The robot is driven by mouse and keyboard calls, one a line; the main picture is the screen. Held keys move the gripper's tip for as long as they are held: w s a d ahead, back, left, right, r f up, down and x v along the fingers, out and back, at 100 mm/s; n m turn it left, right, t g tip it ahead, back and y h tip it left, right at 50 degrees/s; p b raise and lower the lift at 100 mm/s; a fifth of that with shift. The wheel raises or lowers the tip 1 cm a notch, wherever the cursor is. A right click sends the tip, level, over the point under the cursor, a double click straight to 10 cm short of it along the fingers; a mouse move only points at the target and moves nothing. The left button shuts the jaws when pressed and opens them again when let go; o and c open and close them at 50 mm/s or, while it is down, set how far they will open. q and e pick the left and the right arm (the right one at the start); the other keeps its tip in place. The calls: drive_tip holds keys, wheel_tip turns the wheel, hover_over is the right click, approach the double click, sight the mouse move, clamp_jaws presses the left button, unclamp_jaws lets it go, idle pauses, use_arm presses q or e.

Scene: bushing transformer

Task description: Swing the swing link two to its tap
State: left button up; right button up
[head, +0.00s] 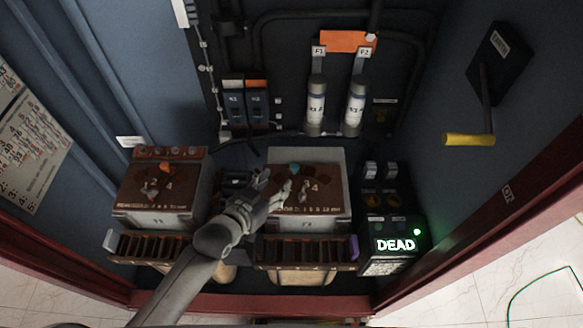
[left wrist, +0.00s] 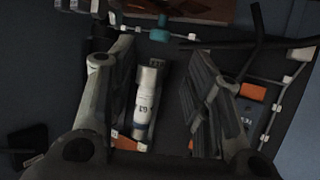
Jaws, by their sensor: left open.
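Two transformer blocks with brown tops stand side by side in the cabinet. The right transformer (head: 325,205) has numbered marks and a teal part (head: 295,168), likely swing link two, near its back edge. A teal piece (left wrist: 160,34) also shows at the top of the left wrist view, beyond the fingertips. The left transformer (head: 135,205) carries an orange part (head: 165,168). My left gripper (head: 284,181) is over the right transformer's top, close to the teal part. It is open, with nothing between its fingers (left wrist: 163,58). The gripper hides part of the top; contact cannot be told.
Two fuses (head: 316,105) and breakers (head: 245,100) are on the back wall. Slotted racks (head: 163,247) stand in front of the transformers. A lit DEAD indicator (head: 395,245) is at right, below a yellow-handled crank (head: 469,140). Cabinet walls close both sides.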

sight(292, 168)
use_arm(q)
drive_tip(key=p+x, duration=0.1)
drive_tip(key=x, duration=0.9)
clamp_jaws()
